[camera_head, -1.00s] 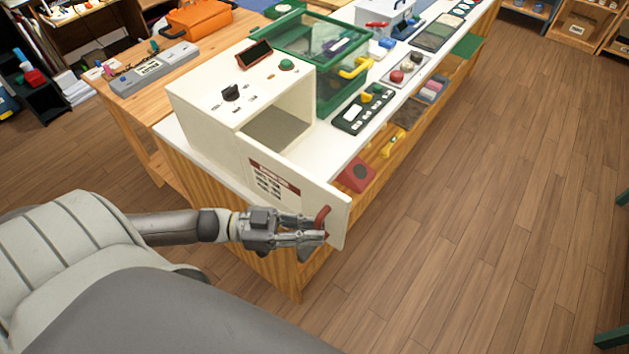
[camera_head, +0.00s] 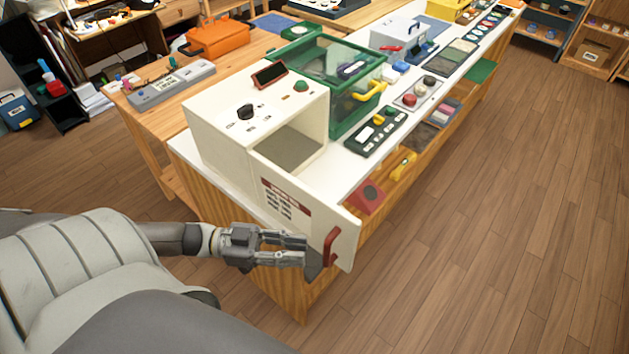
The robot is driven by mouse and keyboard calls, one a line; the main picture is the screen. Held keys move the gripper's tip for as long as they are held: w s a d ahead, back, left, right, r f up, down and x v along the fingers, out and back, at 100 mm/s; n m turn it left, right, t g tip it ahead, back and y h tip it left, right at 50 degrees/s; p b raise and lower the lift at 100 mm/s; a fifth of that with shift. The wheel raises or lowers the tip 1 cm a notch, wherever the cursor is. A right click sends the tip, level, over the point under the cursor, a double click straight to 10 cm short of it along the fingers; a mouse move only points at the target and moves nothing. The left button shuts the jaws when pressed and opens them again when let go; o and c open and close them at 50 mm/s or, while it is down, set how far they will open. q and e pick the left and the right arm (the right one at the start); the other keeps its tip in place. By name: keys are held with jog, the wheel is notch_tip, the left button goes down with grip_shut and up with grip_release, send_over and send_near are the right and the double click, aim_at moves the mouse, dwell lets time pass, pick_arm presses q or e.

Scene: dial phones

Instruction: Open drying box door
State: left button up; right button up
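The drying box (camera_head: 215,132) is a white box with a black knob and a green button on top, standing at the near end of the white counter. Its door (camera_head: 300,211) is swung open toward me, and the grey floor inside shows. A red handle (camera_head: 331,247) sits near the door's free edge. My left gripper (camera_head: 311,254) is open and empty, just left of the handle and apart from it, in front of the door's outer face. My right gripper is not in view.
A green clear-sided box (camera_head: 350,85) with a yellow handle stands behind the drying box. A black button panel (camera_head: 375,132) lies on the counter. A red item (camera_head: 369,196) is on the shelf below, beside the door. The wooden floor at right is clear.

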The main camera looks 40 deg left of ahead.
pick_arm(q)
jog(key=v, duration=0.6)
jog(key=shift+a, duration=0.15)
